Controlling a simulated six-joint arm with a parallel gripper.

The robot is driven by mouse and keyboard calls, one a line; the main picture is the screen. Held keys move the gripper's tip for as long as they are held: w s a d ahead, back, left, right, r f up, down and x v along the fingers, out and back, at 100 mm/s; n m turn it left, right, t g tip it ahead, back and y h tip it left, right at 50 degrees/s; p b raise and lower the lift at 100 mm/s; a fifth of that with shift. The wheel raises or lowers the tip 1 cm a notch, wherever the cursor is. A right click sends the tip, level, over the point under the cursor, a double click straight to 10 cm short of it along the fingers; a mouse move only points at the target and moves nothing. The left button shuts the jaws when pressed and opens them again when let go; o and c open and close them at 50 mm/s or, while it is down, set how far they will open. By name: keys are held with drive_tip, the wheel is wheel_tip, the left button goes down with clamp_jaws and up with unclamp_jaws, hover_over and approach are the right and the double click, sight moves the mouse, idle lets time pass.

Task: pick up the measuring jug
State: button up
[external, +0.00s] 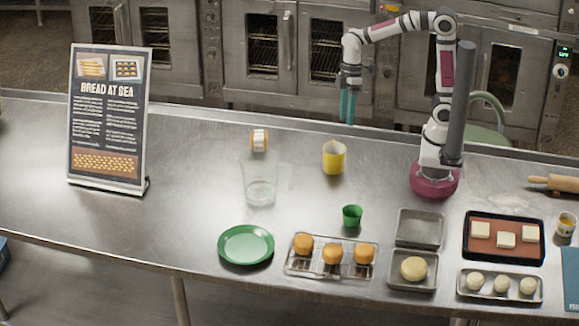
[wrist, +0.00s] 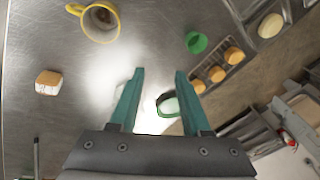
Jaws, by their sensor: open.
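The clear measuring jug (external: 261,182) stands upright on the steel counter in the external view, behind the green plate (external: 246,245). In the wrist view I cannot make the jug out clearly against the bright counter glare. My gripper (external: 347,119) is raised above the far side of the counter, to the right of the jug and well apart from it. Its teal fingers point down. In the wrist view my gripper (wrist: 160,72) is open with nothing between the fingers.
A yellow mug (external: 334,158) and an orange-and-white item (external: 259,140) stand near the jug. A green cup (external: 352,216) and a rack of buns (external: 305,272) are to its front right. A sign (external: 108,118) stands left. Counter between sign and jug is clear.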

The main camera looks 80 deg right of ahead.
sight(291, 189)
drive_tip(key=w+a+f+n+y, duration=0.1)
drive_tip(key=w+a+f+n, duration=0.15)
drive_tip(key=w+n, duration=0.35)
drive_tip(key=w+a+f+n, duration=0.25)
drive_tip(key=w+n, duration=0.25)
drive_tip(key=w, duration=0.3)
drive_tip(key=x, duration=1.5)
drive_tip(key=shift+w+d+f, duration=0.1)
drive_tip(key=shift+w+f, duration=0.1)
drive_tip(key=shift+f, duration=0.2)
drive_tip(key=shift+c, duration=0.3)
clamp_jaws()
drive_tip(key=shift+r, duration=0.1)
